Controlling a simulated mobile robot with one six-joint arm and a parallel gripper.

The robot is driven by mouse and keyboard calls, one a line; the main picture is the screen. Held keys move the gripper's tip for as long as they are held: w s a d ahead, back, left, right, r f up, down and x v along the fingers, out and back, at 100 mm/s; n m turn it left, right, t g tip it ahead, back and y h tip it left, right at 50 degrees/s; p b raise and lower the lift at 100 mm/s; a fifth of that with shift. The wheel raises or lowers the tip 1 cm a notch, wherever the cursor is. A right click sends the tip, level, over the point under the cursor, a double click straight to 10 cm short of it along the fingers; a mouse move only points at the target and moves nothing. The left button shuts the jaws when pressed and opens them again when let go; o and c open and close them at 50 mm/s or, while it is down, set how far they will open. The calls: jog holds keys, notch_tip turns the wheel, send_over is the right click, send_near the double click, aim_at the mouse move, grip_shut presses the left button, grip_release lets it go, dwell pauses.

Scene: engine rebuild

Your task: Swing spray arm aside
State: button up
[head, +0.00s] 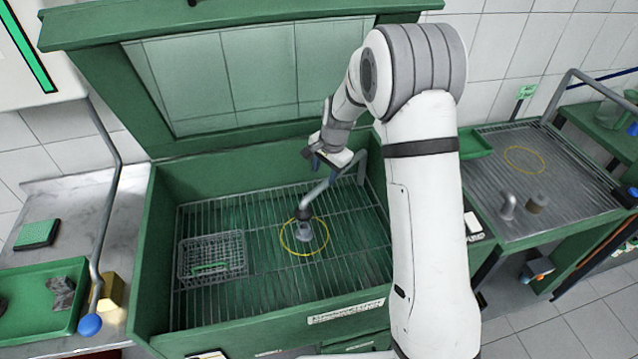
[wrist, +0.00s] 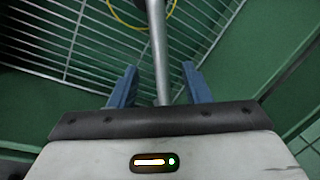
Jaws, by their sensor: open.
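The spray arm (head: 318,192) is a bent grey tube inside the green wash cabinet. It runs from the right back wall down to a dark nozzle (head: 303,213) above the grate. My gripper (head: 326,158) is over the back right part of the cabinet, at the spray arm. In the wrist view the grey tube (wrist: 158,50) passes between the two blue fingers of my gripper (wrist: 158,85). The fingers are open, with a gap on each side of the tube. A small grey metal part (head: 304,232) stands on the grate under the nozzle, inside a yellow ring (head: 283,240).
A wire basket (head: 212,258) sits on the grate (head: 260,285) at the left. The cabinet's green walls (head: 165,225) enclose the work area, and its lid (head: 105,90) stands raised. A drain table (head: 490,185) with small parts is at the right. A green tray (head: 30,325) is at the left.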

aim_at(321, 186)
jog(key=shift+w+a+f+p, duration=0.15)
jog(key=shift+f+p, duration=0.05)
jog(key=shift+f, duration=0.85)
jog(key=shift+w+a+f+p, duration=0.1)
jog(key=shift+f+p, duration=0.05)
jog(key=shift+f, duration=0.85)
jog(key=shift+w+a+f+p, duration=0.15)
jog(key=shift+f+p, duration=0.05)
jog(key=shift+f, duration=0.85)
grip_shut()
